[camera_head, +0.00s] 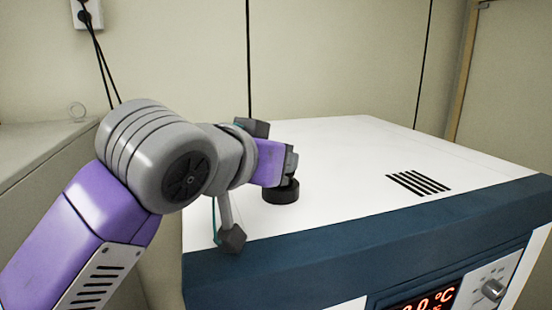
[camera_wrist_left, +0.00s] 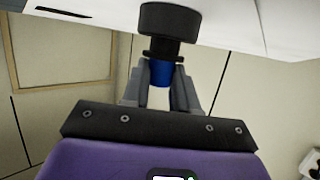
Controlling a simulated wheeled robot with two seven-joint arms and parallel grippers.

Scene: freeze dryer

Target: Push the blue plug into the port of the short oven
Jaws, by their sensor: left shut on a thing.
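The short oven (camera_head: 340,150) has a white top and a dark blue front edge. Its port is a black round collar (camera_head: 281,192) standing on the top; it also shows in the left wrist view (camera_wrist_left: 172,22). My left gripper (camera_head: 290,168) is at the port. In the left wrist view its fingers (camera_wrist_left: 162,90) are shut on the blue plug (camera_wrist_left: 160,73). A dark flanged part lies between the blue body and the port's collar, and they look in line and touching. How deep the plug sits cannot be told. In the head view the fingers hide the plug. My right gripper is not in view.
A slotted vent (camera_head: 419,183) lies on the oven top, right of the port. The front panel has a lit red display (camera_head: 428,303) and a knob (camera_head: 493,290). A wall socket with black cables (camera_head: 87,12) is at the upper left. The oven top is otherwise clear.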

